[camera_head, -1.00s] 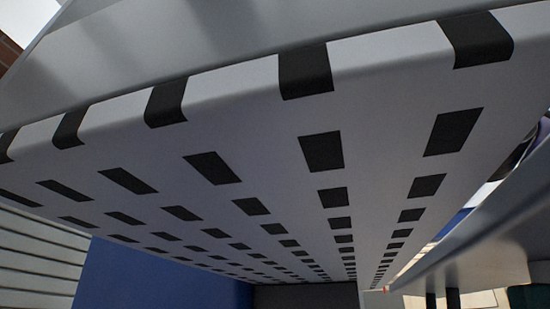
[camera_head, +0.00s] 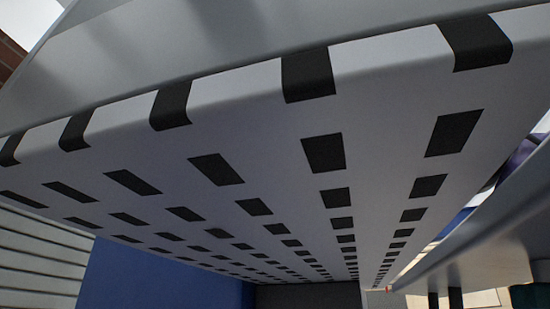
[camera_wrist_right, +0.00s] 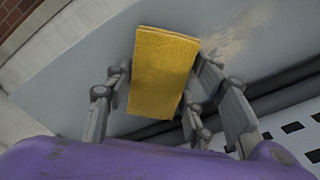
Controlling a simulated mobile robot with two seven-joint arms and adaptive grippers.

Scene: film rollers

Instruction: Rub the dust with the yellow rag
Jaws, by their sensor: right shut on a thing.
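The yellow rag (camera_wrist_right: 162,70) shows in the right wrist view as a flat rectangular block. My right gripper (camera_wrist_right: 160,95) is shut on it, with fingers on its left and right sides. The rag is in front of a grey surface (camera_wrist_right: 85,75); I cannot tell whether it touches that surface. A pale brownish patch of dust (camera_wrist_right: 225,40) is on the grey surface, just right of the rag's top. In the head view neither gripper, the rag nor the dust shows.
A white sheet with black rectangles (camera_head: 270,130) fills most of the head view, below a grey metal edge (camera_head: 230,35). A grey panel (camera_head: 480,245) is at the right. A blue panel (camera_head: 160,280) and white slats (camera_head: 40,255) are at lower left. Dark rollers (camera_wrist_right: 240,95) lie beside the grey surface.

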